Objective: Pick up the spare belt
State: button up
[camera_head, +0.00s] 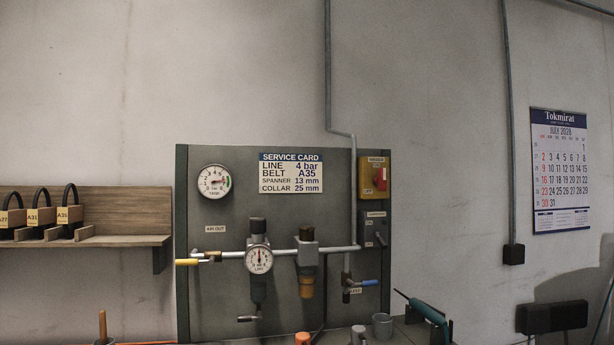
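Three black looped belts hang or stand in slots on a wooden wall shelf (125,240) at the left, each with a yellow tag. The left belt (14,197) has a tag that seems to read A27 and is partly cut by the picture edge. The middle belt (42,194) is tagged A31. The right belt (71,192) has a small tag that seems to read A35. A service card (291,173) on the grey panel gives the belt as A35. My gripper is not in view.
A grey panel (230,300) with gauges, valves and pipes stands right of the shelf. A teal-handled tool (428,310), a grey cup (382,326) and other items line the bottom edge. The wall above the shelf is clear. A calendar (560,170) hangs at right.

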aim_at(67, 215)
jog(key=u, duration=1.7)
